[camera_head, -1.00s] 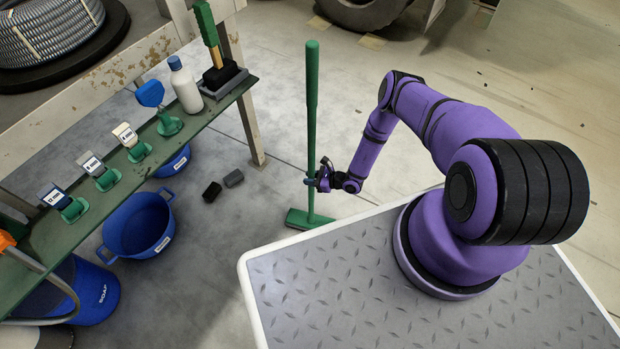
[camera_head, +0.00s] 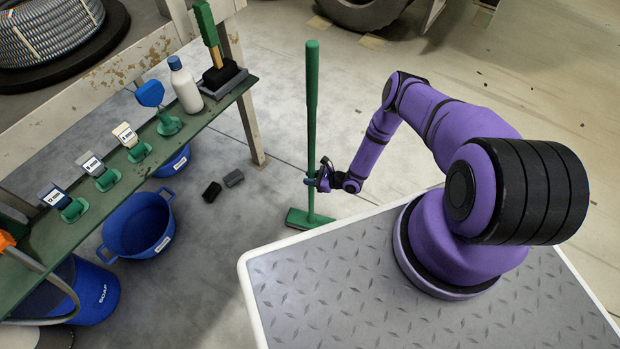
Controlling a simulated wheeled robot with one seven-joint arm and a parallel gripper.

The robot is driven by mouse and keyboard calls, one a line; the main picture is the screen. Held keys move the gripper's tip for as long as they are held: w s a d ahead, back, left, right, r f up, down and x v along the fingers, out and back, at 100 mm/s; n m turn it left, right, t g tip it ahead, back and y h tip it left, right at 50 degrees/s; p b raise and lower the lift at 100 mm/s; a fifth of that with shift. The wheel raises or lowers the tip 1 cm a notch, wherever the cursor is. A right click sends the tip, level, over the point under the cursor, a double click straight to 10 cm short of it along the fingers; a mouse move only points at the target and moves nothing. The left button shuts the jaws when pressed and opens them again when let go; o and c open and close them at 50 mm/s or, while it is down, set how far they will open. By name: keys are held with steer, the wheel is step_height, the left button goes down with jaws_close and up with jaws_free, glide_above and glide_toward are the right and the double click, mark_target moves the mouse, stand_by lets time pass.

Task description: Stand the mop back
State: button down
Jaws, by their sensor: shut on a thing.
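The mop (camera_head: 312,105) has a long green handle and a flat green head (camera_head: 305,219). It stands nearly upright, with its head low by the floor beyond the edge of my deck. Whether the head touches the floor I cannot tell. My gripper (camera_head: 314,182) is shut on the lower part of the handle. The fingers are small and dark in this view, and part of the grip is hidden by the wrist.
A green shelf (camera_head: 30,240) on the left bears a white bottle (camera_head: 186,90), a brush in a dark tray (camera_head: 222,85) and several labelled stands. A blue tub (camera_head: 138,228), a blue bucket (camera_head: 92,290) and two dark blocks (camera_head: 212,191) are on the floor. Floor behind the mop is clear.

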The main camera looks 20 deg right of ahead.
steer(key=shift+f, duration=0.6)
stand_by(1.0)
steer(key=c, duration=0.8)
jaws_free()
steer(key=shift+s+d, duration=0.1)
steer(key=shift+v, duration=3.85)
steer(key=v, duration=1.1)
